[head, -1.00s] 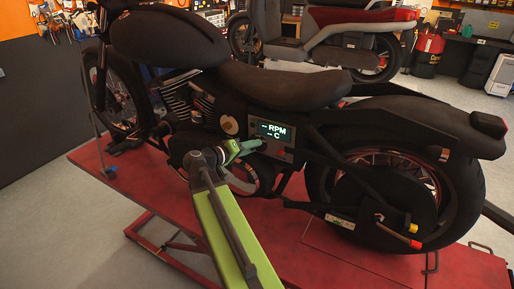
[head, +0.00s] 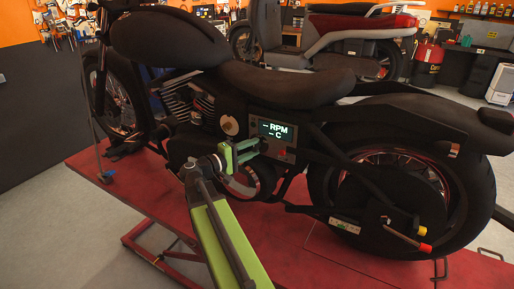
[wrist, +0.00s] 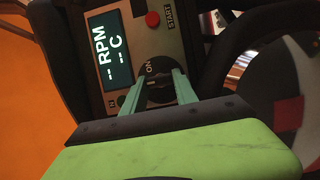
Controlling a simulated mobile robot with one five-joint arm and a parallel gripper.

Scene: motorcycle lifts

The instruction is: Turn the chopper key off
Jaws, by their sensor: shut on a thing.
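The black chopper (head: 290,85) stands on a red lift. Its control panel (wrist: 182,45) carries a lit display (wrist: 103,50) reading "-- RPM" and "-- C"; the display also shows in the head view (head: 275,131). The chopper key (wrist: 158,88) is a dark round knob below the display, with the label "ON" beside it. My gripper (wrist: 157,86) has its two green fingers shut on the key, one on each side. In the head view my gripper (head: 261,148) reaches the panel; the key is hidden there.
A red start button (wrist: 152,19) sits near the key, beside the label "START". The red lift platform (head: 270,215) lies under the chopper. The rear wheel (head: 345,185) is right of my arm. Another motorcycle (head: 330,35) stands behind.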

